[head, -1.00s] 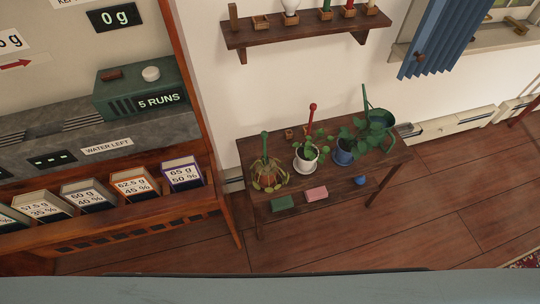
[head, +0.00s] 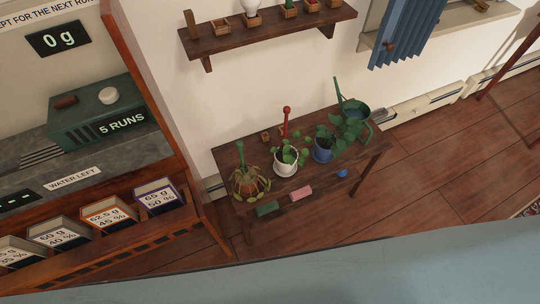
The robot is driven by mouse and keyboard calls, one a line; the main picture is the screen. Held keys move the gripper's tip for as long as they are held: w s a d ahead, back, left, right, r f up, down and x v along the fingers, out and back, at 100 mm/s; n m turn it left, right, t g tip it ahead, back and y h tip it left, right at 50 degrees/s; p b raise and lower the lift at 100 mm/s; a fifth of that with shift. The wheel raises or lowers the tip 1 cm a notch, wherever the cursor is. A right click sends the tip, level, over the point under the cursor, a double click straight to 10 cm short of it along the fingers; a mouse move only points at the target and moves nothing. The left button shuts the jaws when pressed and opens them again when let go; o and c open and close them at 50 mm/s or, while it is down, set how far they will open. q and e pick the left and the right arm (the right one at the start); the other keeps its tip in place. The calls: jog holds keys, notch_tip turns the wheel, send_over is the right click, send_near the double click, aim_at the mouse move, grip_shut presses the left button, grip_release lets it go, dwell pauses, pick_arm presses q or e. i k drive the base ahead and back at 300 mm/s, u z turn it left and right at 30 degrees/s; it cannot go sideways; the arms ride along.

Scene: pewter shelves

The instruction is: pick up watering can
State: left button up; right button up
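A dark green watering can (head: 355,111) stands at the back right end of a low dark wooden table (head: 229,152). Its long thin spout points up to the left and its handle is on the right. Leaves of the plant in the blue pot (head: 322,153) partly cover its front. Neither of my grippers is in view.
A white pot (head: 286,168) with a plant and a drooping plant (head: 249,183) share the table. A green block (head: 267,209) and a pink block (head: 301,193) lie at its front edge. A wooden shelf (head: 270,38) hangs above. A cabinet (head: 185,150) stands left.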

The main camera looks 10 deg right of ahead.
aim_at(353, 108)
jog(key=z, duration=2.25)
jog(key=i, duration=2.1)
jog(key=u, duration=3.3)
